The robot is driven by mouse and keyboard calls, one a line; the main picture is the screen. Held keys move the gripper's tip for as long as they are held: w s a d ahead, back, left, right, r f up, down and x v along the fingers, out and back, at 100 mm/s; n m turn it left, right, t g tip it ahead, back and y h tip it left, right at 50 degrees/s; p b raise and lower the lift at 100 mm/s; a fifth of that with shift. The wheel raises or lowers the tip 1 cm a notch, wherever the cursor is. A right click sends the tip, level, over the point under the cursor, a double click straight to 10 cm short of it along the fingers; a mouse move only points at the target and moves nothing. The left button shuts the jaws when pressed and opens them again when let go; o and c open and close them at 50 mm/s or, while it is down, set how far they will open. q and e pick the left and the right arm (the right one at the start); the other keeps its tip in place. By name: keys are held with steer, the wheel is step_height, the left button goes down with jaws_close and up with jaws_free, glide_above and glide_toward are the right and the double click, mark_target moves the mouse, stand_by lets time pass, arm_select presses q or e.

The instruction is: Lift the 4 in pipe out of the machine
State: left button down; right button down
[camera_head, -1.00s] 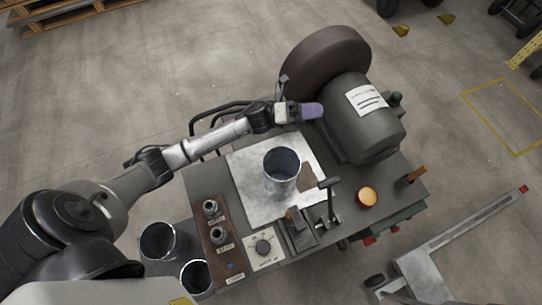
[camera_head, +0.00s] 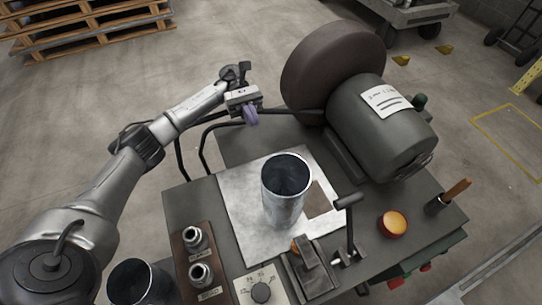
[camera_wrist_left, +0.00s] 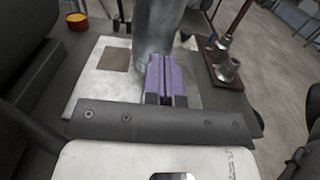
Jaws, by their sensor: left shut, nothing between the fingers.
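The pipe (camera_head: 285,200), a grey metal cylinder with an open top, stands upright on the pale plate of the machine (camera_head: 237,222). In the left wrist view the pipe (camera_wrist_left: 156,32) rises just beyond the fingers, with its top out of frame. My left gripper (camera_head: 251,117) has purple fingers and is above the machine's far left edge, behind and to the left of the pipe. Its fingers (camera_wrist_left: 167,78) are shut together with nothing between them. A gap to the pipe shows in the head view. My right gripper is not in view.
A large dark wheel and grey motor housing (camera_head: 375,125) stand at the back right. Another open cylinder (camera_head: 140,284) is at lower left. Dark tubular rails (camera_head: 203,140) run behind the left edge.

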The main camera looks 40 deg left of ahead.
arm_select(q)
glide_toward(276, 164)
steer(key=x, duration=0.5)
steer(key=shift+s+d+f, duration=0.15)
steer(key=shift+f, duration=0.1)
steer(key=shift+x, duration=0.9)
steer(key=shift+s+d+f+b, duration=0.15)
steer(key=shift+s+d+b, duration=0.05)
steer(key=shift+d+b, duration=0.4)
steer(key=shift+s+d, duration=0.1)
steer(key=shift+d, duration=0.1)
